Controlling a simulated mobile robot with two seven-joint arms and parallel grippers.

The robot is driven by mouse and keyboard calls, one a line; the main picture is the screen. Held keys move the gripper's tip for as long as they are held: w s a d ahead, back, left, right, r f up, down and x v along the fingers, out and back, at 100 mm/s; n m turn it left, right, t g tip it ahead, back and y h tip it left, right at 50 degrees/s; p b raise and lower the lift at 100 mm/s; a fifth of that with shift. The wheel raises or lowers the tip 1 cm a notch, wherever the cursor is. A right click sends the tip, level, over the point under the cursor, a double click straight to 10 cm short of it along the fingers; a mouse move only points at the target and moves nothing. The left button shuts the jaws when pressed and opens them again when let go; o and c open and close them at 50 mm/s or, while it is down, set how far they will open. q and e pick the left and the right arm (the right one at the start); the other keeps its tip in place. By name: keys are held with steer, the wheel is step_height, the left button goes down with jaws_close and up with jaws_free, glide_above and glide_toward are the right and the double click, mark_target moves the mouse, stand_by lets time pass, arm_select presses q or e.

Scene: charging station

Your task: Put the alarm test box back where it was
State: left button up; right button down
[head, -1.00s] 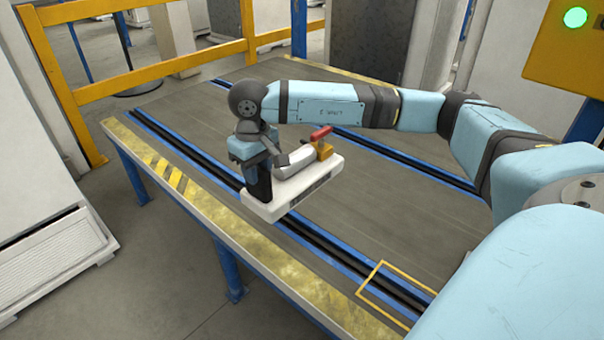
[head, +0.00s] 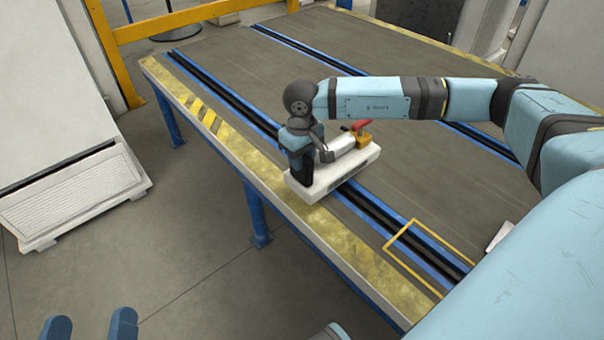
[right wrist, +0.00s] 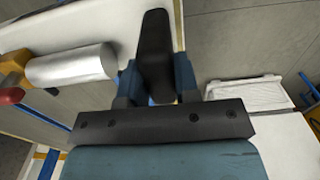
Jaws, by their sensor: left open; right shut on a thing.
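The alarm test box (head: 343,181) is a white slab with a silver cylinder and a yellow block with a red lever on top. My right gripper (head: 301,170) is shut on its left end, over the near part of the table; I cannot tell whether the slab touches the surface.
The table (head: 420,175) has blue-edged black rails and a worn yellow front edge. A yellow outlined rectangle (head: 399,236) lies on it, right of the box, with nothing inside but the rail. A white object (head: 499,236) is partly hidden by my arm. A white ribbed panel (head: 75,195) stands left.

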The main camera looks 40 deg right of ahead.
mark_target(302, 173)
arm_select(q)
step_height(302, 173, down, 2)
steer(key=shift+w+d+f+g+b, duration=0.15)
steer(key=shift+g+b, duration=0.25)
steer(key=shift+b, duration=0.25)
arm_select(e)
step_height(302, 173, down, 5)
steer(key=shift+f, duration=0.2)
steer(key=c, duration=0.8)
jaws_free()
steer(key=shift+c, duration=0.2)
arm_select(q)
steer(key=shift+f, duration=0.1)
arm_select(e)
steer(key=shift+r, duration=0.15)
